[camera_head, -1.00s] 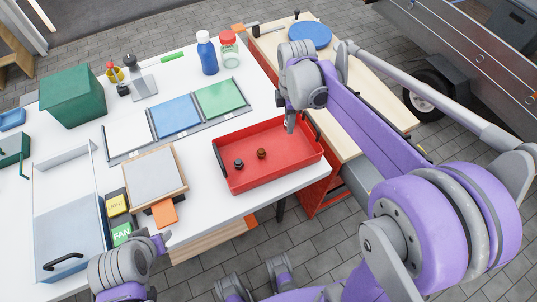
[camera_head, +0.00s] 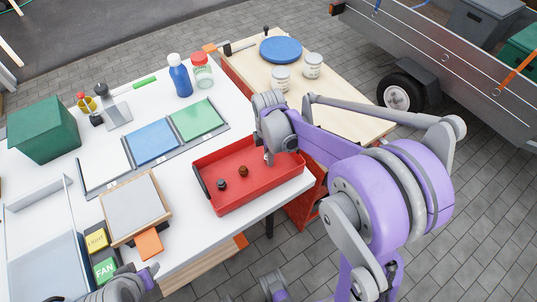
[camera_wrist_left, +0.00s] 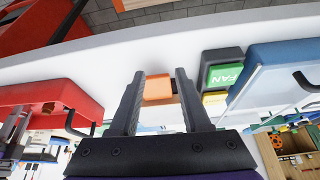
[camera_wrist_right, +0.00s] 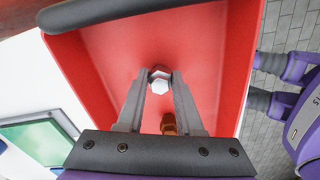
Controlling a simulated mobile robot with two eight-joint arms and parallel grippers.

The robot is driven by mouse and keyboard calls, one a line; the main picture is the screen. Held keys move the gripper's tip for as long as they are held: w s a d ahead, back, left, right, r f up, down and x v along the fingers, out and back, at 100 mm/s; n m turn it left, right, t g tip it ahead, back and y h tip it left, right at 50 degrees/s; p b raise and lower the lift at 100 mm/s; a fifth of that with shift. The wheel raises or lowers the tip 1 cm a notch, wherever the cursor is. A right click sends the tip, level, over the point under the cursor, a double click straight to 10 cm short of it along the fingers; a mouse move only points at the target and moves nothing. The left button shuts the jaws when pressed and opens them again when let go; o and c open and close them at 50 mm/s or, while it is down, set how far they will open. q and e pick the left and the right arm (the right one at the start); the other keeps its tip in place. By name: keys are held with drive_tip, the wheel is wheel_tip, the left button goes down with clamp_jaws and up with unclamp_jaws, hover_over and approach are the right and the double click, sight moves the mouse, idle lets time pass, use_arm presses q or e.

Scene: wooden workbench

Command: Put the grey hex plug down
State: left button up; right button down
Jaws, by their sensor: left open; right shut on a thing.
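The grey hex plug (camera_wrist_right: 160,82) is between the fingertips of my right gripper (camera_wrist_right: 158,76), which is shut on it. The right wrist view shows its pale hexagonal head against the red tray floor; whether it touches the floor I cannot tell. In the head view my right gripper (camera_head: 268,158) points down into the right part of the red tray (camera_head: 230,208). A brown plug (camera_head: 243,171) and a dark plug (camera_head: 221,184) stand in the tray to the left. My left gripper (camera_wrist_left: 160,76) is open and empty near the bench's front edge.
An orange block (camera_head: 149,244) and the wooden-framed grey pad (camera_head: 135,205) lie left of the tray. White, blue (camera_head: 152,142) and green (camera_head: 198,120) panels lie behind. A blue bottle (camera_head: 180,78) and a red-lidded jar (camera_head: 202,70) stand farther back. The tray's front middle is bare.

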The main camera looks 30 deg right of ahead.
drive_tip(key=shift+f, duration=0.15)
drive_tip(key=c, duration=0.6)
unclamp_jaws()
drive_tip(key=shift+o, duration=0.2)
drive_tip(key=shift+r, duration=0.2)
wheel_tip(320, 180, up, 11)
drive_tip(key=p, duration=0.1)
drive_tip(key=s+a+f+m+t, duration=0.2)
drive_tip(key=s+a+m, duration=0.1)
drive_tip(key=s+m, duration=0.4)
drive_tip(key=s+a+f+m+t, duration=0.2)
drive_tip(key=s+a+m+t, duration=0.1)
drive_tip(key=s+m, duration=0.5)
drive_tip(key=shift+s+a+f, duration=0.3)
drive_tip(key=shift+s+a, duration=0.05)
drive_tip(key=shift+s, duration=0.6)
